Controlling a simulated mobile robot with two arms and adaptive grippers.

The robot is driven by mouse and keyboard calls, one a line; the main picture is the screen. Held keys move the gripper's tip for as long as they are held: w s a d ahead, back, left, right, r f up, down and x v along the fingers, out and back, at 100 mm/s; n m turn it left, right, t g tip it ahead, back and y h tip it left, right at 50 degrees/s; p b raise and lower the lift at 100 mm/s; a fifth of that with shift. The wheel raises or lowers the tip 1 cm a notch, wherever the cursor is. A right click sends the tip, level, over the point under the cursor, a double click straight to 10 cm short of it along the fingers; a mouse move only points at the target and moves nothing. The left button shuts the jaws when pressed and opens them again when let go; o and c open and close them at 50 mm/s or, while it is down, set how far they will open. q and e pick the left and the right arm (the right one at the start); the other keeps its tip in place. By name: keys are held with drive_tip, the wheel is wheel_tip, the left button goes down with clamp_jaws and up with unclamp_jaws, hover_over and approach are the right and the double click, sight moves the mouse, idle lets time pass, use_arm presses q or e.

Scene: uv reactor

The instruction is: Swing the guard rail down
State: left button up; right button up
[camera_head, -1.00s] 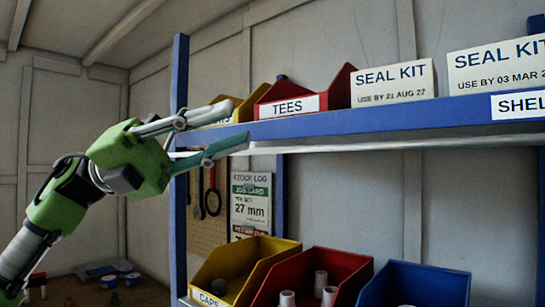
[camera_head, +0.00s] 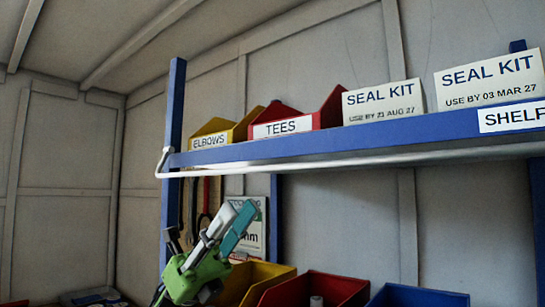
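The guard rail (camera_head: 350,160) is a thin white bar along the front of the blue shelf (camera_head: 330,140). It runs just below the shelf's front edge, and its bent left end wraps near the blue post. My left gripper (camera_head: 233,212) is below the rail and apart from it, in front of the lower bins. Its grey and teal fingers point up and stand slightly apart, with nothing seen between them. My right gripper is not in view.
On the shelf stand a yellow ELBOWS bin (camera_head: 212,140), a red TEES bin (camera_head: 283,125) and two SEAL KIT boxes (camera_head: 383,103). A blue post (camera_head: 173,110) stands at left. Yellow, red and blue bins (camera_head: 415,297) sit lower down.

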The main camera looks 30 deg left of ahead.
sight(274, 165)
use_arm(q)
drive_tip(key=p+x, duration=0.5)
drive_tip(key=x, duration=0.5)
drive_tip(key=shift+w+d+r, duration=0.15)
drive_tip(key=shift+d+r, duration=0.05)
drive_tip(key=shift+d, duration=0.05)
